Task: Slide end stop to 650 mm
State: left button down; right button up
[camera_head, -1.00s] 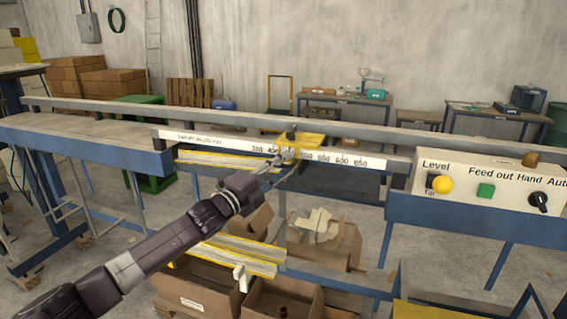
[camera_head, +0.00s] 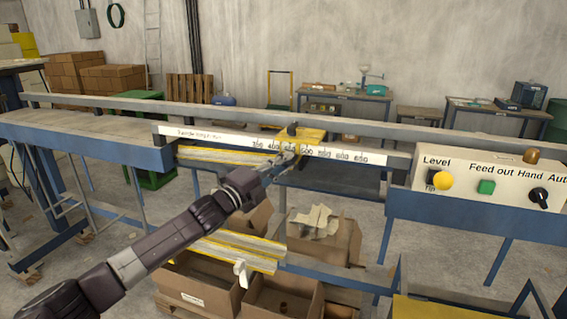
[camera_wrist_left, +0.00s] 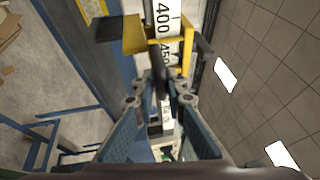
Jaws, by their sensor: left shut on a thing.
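The end stop (camera_head: 312,135) is a yellow block with a dark knob on the white scale rail (camera_head: 220,135). In the head view it sits around the 450 to 500 marks, left of the 650 mark (camera_head: 361,159). My left gripper (camera_head: 290,155) reaches it from the front and is shut on its dark handle. In the left wrist view the fingers (camera_wrist_left: 158,92) close around the dark handle, below the yellow bracket (camera_wrist_left: 133,36) of the end stop. The numbers 400 and 450 show beside it. The fingers hide part of the scale. My right gripper is not in view.
A control box (camera_head: 490,180) with a yellow button, a green button and a black knob stands right of the scale. A long grey rail (camera_head: 200,108) runs behind. Open cardboard boxes (camera_head: 195,283) sit below. The scale right of the end stop looks clear.

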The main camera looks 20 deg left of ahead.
pick_arm(q)
jog(key=d+b, duration=0.3)
jog(key=d, duration=1.7)
jog(key=shift+s+r, duration=0.4)
jog(key=shift+d, duration=0.1)
jog(key=c, duration=2.1)
grip_release()
jog(key=shift+o, duration=0.4)
jog(key=shift+d+f, duration=0.15)
jog(key=shift+d, duration=0.1)
jog(key=shift+a, duration=0.1)
jog(key=v, duration=1.2)
